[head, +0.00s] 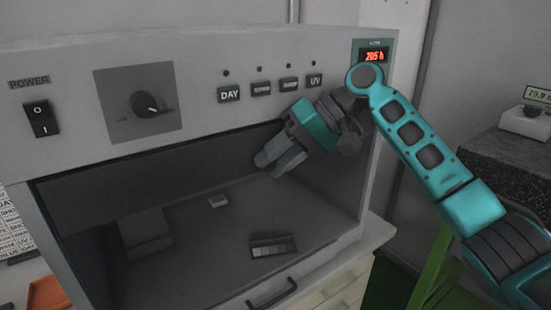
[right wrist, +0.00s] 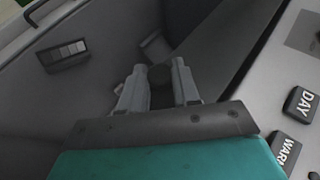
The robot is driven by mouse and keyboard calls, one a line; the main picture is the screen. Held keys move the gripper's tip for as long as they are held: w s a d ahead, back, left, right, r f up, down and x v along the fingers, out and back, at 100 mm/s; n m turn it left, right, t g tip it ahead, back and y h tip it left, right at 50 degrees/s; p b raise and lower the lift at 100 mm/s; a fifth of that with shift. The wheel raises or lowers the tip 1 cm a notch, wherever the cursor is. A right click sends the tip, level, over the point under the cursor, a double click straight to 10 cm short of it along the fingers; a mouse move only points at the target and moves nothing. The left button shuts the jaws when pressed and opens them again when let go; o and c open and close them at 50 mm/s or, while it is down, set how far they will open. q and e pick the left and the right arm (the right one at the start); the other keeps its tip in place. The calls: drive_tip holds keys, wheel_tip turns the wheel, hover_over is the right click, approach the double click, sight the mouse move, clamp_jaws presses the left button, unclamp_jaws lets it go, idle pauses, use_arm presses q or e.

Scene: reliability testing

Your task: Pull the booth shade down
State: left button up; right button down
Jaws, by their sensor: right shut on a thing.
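The booth (head: 215,60) is a grey cabinet with a control panel above a wide front opening. The shade (head: 150,175) is a dark grey panel across the top of that opening, covering its upper part; the space below is open. My right gripper (head: 268,162) reaches in from the right, with its fingers at the shade's lower edge. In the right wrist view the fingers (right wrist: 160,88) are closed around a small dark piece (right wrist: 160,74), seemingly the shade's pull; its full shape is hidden. My left gripper is out of view.
Inside the booth lie a grey-striped card (head: 273,246) and a small light block (head: 218,201). A dark handle (head: 272,292) is at the lower front. The panel has a power switch (head: 41,118), a knob (head: 148,104) and several buttons. A speckled dark block (head: 505,160) stands at right.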

idle(0.3)
drive_tip(key=c, duration=0.8)
unclamp_jaws()
drive_tip(key=shift+c, duration=0.2)
drive_tip(key=v, duration=1.3)
